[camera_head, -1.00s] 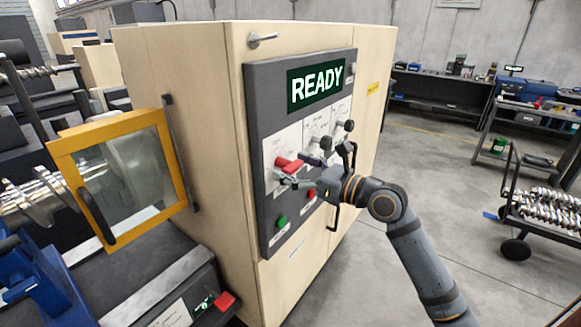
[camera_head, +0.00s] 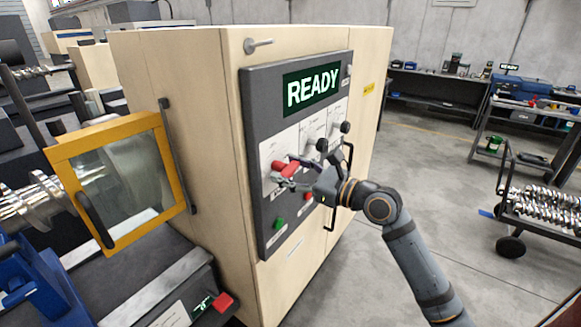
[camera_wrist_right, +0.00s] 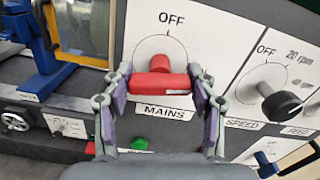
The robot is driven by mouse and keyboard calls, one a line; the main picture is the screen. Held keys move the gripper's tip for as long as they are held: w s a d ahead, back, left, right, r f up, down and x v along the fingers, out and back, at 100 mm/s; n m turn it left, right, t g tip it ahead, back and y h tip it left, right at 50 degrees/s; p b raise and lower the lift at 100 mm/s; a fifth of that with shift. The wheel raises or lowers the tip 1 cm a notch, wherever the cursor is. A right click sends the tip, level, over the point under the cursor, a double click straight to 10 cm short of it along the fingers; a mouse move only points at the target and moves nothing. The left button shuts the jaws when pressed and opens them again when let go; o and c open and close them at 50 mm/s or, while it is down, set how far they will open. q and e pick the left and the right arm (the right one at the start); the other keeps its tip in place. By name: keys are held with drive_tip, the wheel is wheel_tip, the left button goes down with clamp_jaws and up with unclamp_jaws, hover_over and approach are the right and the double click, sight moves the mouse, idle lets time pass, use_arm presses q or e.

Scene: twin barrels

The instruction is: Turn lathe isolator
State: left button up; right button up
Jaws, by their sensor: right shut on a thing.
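The lathe isolator is a red handle (camera_head: 281,167) on a white plate marked MAINS on the grey control panel. In the right wrist view the red handle (camera_wrist_right: 160,80) lies level, with the word OFF above its dial. My right gripper (camera_head: 288,176) has reached the handle from the right. In the right wrist view its two fingers (camera_wrist_right: 161,78) are closed against the two ends of the handle. The fingers hide part of the handle in the head view. My left gripper is not in view.
A green READY display (camera_head: 312,88) tops the panel. Black SPEED (camera_wrist_right: 283,105) and FEED knobs are close to the right, with a green button (camera_head: 279,223) below. A yellow-framed guard (camera_head: 120,180) stands left of the cabinet.

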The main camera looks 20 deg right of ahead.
drive_tip(key=n+p, duration=0.1)
drive_tip(key=n, duration=0.2)
drive_tip(key=shift+n, duration=0.4)
drive_tip(key=n, duration=0.3)
drive_tip(key=shift+n, duration=0.3)
drive_tip(key=n+b, duration=0.1)
drive_tip(key=n, duration=0.2)
drive_tip(key=shift+f+n, duration=0.1)
drive_tip(key=shift+n, duration=0.2)
drive_tip(key=shift+n+b, duration=0.95)
drive_tip(key=shift+n, duration=1.25)
drive_tip(key=o, duration=1.2)
drive_tip(key=shift+a, duration=0.1)
drive_tip(key=shift+c, duration=0.2)
